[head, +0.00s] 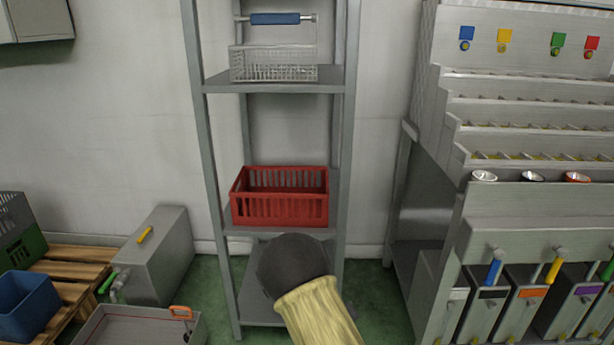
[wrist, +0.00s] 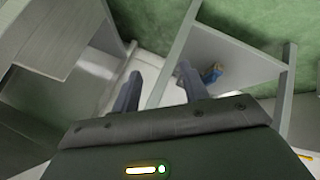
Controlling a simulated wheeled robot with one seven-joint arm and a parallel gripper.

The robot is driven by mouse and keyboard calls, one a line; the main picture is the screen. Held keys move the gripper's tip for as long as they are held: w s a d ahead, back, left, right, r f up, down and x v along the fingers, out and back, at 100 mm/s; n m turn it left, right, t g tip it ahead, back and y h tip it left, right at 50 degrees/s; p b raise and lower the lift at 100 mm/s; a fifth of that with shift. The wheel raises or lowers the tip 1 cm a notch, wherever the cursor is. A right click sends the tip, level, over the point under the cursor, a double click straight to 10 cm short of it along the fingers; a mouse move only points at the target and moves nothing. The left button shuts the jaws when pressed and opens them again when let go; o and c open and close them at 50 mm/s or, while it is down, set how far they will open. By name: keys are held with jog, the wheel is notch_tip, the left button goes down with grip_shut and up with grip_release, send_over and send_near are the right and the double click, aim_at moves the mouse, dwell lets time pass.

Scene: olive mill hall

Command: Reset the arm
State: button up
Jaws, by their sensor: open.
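My arm reaches up from the bottom of the head view, with a pale yellow sleeve and a dark rounded end in front of the lower part of a grey shelf rack (head: 197,120). The fingers are hidden in the head view. In the wrist view my gripper (wrist: 159,90) shows two dark fingers set wide apart, with nothing between them. Beyond the fingers are grey rack surfaces, a pale wall strip and green floor. A small blue and brown thing (wrist: 212,74) lies beyond the right finger; I cannot tell what it is.
A red crate (head: 280,211) and a wire basket (head: 273,66) sit on the rack. A stepped grey machine (head: 520,140) stands right. A grey tank (head: 160,258), a shallow tray (head: 110,328), a wooden pallet (head: 75,270) and a blue bin (head: 28,305) stand left.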

jog(key=s+d+r+m+g+y+p, duration=0.25)
jog(key=s+r+p, duration=0.35)
jog(key=s+r, duration=0.8)
jog(key=s+d+r+m+g+y+p, duration=0.1)
jog(key=s+d+r+m+g+p, duration=0.15)
jog(key=s+r+p, duration=0.75)
notch_tip(320, 180, up, 43)
jog(key=p, duration=3.2)
jog(key=shift+s+d+r+p, duration=0.15)
jog(key=shift+s+d+p, duration=0.2)
jog(key=shift+p, duration=0.05)
